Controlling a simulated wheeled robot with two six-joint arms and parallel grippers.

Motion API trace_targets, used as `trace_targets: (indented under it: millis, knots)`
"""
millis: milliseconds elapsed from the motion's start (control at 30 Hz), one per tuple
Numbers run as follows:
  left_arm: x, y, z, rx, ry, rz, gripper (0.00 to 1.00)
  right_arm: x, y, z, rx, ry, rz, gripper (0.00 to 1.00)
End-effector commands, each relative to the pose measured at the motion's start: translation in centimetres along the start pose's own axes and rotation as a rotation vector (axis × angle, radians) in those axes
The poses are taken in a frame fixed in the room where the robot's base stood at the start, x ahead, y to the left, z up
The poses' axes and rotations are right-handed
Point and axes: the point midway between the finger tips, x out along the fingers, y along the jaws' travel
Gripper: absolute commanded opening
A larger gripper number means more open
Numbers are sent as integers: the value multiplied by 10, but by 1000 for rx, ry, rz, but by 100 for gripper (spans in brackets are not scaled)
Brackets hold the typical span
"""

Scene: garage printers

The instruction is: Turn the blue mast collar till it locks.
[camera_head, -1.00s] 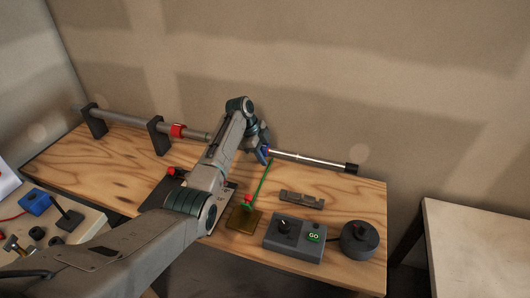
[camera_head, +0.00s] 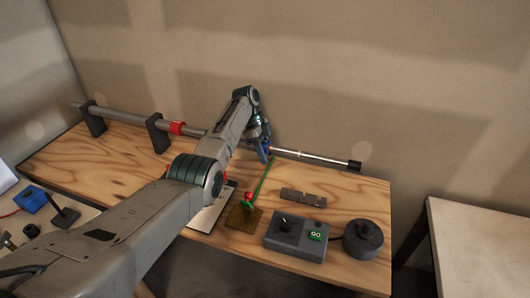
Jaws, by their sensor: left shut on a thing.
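The mast (camera_head: 125,116) is a long grey tube lying level in two dark brackets along the back of the wooden bench. A red collar (camera_head: 177,128) sits on it just right of the second bracket. A thinner silver section (camera_head: 310,156) runs on to a black end cap (camera_head: 354,166). The blue collar (camera_head: 267,149) shows only as a small blue patch where the thick and thin sections meet, mostly hidden by my gripper. My left gripper (camera_head: 264,150) is shut on the blue collar, its arm reaching in from the lower left. My right gripper is out of view.
On the bench stand a brass plate (camera_head: 242,219) with a green rod and red ball, a grey notched block (camera_head: 303,197), a control box (camera_head: 297,236) with a green GO button, and a round dark device (camera_head: 362,239). A pale table (camera_head: 475,245) stands at right.

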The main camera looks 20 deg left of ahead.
Motion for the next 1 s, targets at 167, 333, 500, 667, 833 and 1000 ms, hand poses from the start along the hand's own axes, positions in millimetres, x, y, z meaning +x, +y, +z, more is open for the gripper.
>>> trace_targets:
  millis: [167,333,500,667,833,1000]
  knots:
    - [2,1,1,-1,0,4,55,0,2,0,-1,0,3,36]
    - [2,0,0,0,0,2,63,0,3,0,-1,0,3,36]
    - [0,0,0,0,0,0,63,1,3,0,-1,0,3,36]
    - [-15,-1,1,1,0,-3,63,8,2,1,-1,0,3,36]
    - [-48,-2,2,0,0,-4,63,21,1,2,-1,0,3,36]
    - [-81,-1,2,0,0,-2,63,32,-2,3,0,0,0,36]
